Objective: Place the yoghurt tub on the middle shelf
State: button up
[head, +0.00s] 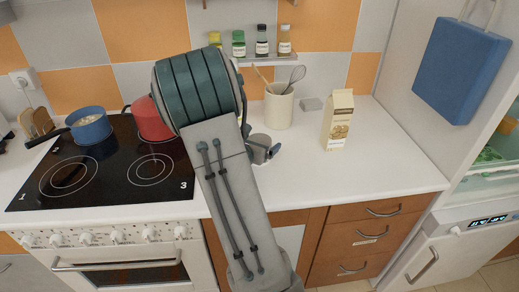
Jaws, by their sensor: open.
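I cannot make out a yoghurt tub in the head view; my raised arm covers part of the counter and could hide it. My gripper (273,151) shows only in part, low over the white counter just right of my arm, and it appears open. What lies between its fingers is hidden. At the right edge an open fridge-like cabinet shows a glass shelf (491,171) with something green on it. I cannot tell whether this is the middle shelf.
A cream carton (338,121) stands on the counter (385,170), right of a utensil crock (278,106). A blue pot (90,127) and red pot (151,119) are on the hob. The counter's front right is clear.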

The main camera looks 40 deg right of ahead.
jog(key=c, duration=1.3)
jog(key=shift+c, duration=0.2)
